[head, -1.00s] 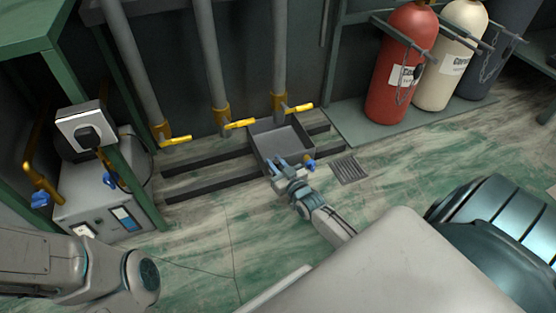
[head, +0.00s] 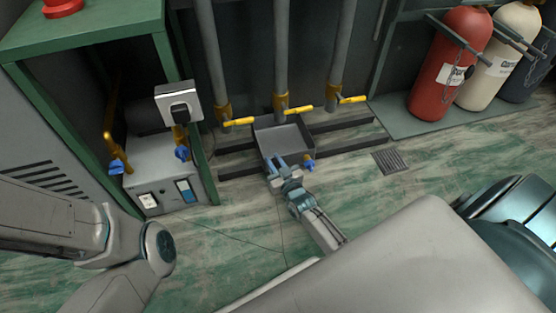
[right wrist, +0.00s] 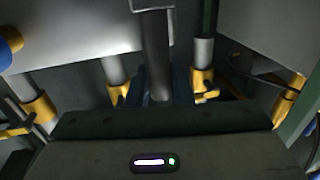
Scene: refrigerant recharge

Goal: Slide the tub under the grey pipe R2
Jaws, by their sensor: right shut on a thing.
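The tub (head: 288,136) is a shallow grey open tray on the floor, with a blue tap (head: 309,163) at its front right corner. It lies below the middle one of three grey pipes (head: 281,50), in front of that pipe's yellow-handled valve (head: 290,111). No label R2 can be read. My right gripper (head: 277,165) is shut on the tub's near edge, toward its left side. In the right wrist view, dark bluish fingers (right wrist: 161,88) show, with pipes and yellow valves behind. My left arm enters at the left, but its gripper is out of view.
Dark floor rails (head: 345,125) run beneath the pipes. A machine with blue taps (head: 160,170) stands left under a green-framed bench (head: 90,30). A floor grate (head: 390,160) lies right. Red (head: 450,65) and cream cylinders (head: 497,60) stand at the back right.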

